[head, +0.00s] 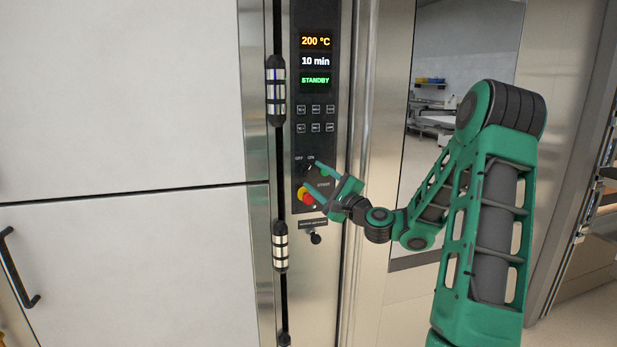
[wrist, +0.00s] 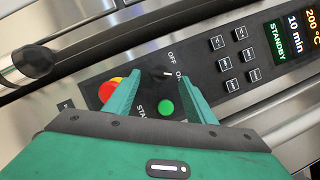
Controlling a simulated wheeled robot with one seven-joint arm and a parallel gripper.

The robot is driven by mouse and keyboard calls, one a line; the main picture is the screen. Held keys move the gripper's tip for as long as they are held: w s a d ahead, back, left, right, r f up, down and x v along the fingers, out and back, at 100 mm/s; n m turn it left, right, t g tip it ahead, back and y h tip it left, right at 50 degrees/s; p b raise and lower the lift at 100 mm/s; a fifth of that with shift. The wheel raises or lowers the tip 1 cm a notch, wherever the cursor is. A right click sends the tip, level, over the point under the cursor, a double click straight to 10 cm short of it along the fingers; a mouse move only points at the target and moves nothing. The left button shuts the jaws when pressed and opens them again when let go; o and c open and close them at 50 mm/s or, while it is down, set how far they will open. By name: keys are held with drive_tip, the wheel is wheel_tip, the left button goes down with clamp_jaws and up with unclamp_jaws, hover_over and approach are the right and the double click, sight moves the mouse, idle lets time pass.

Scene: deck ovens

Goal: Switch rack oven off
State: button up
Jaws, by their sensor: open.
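The rack oven's control panel (head: 316,130) is a dark upright strip. Its display (head: 315,61) reads 200 °C, 10 min and a green STANDBY. A black rotary switch (head: 306,168) with OFF and ON labels sits low on the panel. In the wrist view the switch (wrist: 154,76) lies between my fingertips, and its white mark appears to point towards ON. My gripper (head: 311,178) is open, with its green fingers reaching to the panel around the switch. It also shows in the wrist view (wrist: 160,75). I cannot tell whether the fingers touch the switch.
A red stop button on yellow (head: 306,197) and a green START button (wrist: 166,107) sit close to my fingers. Membrane keys (head: 315,118) are above the switch. A dark knob (head: 316,238) sticks out below the panel. White oven doors (head: 120,100) stand left.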

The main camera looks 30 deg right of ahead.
sight(307, 170)
drive_tip(key=shift+x, duration=1.75)
drive_tip(key=c, duration=1)
drive_tip(key=shift+c, duration=0.2)
drive_tip(key=n+g, duration=0.1)
drive_tip(key=n, duration=0.2)
drive_tip(key=n+g, duration=0.1)
drive_tip(key=n, duration=0.2)
drive_tip(key=shift+r+n, duration=0.15)
drive_tip(key=shift+n, duration=0.15)
drive_tip(key=n+g, duration=0.2)
drive_tip(key=n, duration=0.2)
drive_tip(key=shift+a, duration=0.1)
drive_tip(key=shift+s+n+g, duration=0.1)
drive_tip(key=shift+n+g, duration=0.2)
